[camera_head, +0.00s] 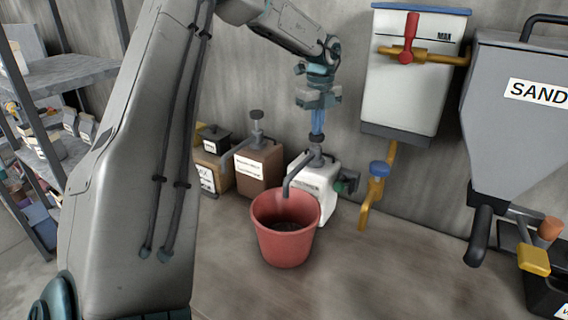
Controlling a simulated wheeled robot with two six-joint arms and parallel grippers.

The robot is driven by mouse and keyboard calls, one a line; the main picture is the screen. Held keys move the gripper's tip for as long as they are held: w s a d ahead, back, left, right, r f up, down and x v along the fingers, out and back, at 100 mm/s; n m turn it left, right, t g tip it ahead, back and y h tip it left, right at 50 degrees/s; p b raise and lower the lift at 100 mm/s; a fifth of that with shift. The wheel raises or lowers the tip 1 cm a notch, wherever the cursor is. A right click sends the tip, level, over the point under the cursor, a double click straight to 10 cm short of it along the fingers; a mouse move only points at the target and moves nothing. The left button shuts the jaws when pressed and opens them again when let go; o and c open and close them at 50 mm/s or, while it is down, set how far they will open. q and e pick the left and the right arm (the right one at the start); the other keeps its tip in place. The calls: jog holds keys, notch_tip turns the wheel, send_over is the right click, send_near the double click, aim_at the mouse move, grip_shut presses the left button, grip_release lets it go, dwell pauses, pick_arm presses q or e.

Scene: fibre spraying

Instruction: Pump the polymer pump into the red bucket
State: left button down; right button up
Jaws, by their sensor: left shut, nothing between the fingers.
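The red bucket (286,243) stands upright on the floor, with some dark content at its bottom. A white container with a pump (318,190), which I take to be the polymer pump, stands just behind it. Its grey spout reaches over the bucket's rim. My left gripper (317,138) is above this pump, pointing down, with its fingers shut just over the dark pump head. I cannot tell whether they touch it. The label of the white container is too small to read. My right gripper is not in view.
A brown pump container (258,168) and a tan one (212,170) stand left of the white one. A white wall tank (415,85) with a red-handled valve and yellow pipe hangs at right, beside a grey sand hopper (515,120). Shelves (60,80) stand at far left.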

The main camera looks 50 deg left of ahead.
pick_arm(q)
jog(key=shift+r+p, duration=0.45)
jog(key=shift+r, duration=0.45)
jog(key=shift+r+p, duration=0.95)
jog(key=shift+f, duration=0.15)
jog(key=shift+f+b, duration=0.6)
jog(key=shift+b, duration=0.1)
jog(key=shift+f+b, duration=1.45)
jog(key=shift+f, duration=0.2)
jog(key=shift+r, duration=0.1)
jog(key=shift+r+p, duration=2.1)
jog(key=shift+r, duration=0.2)
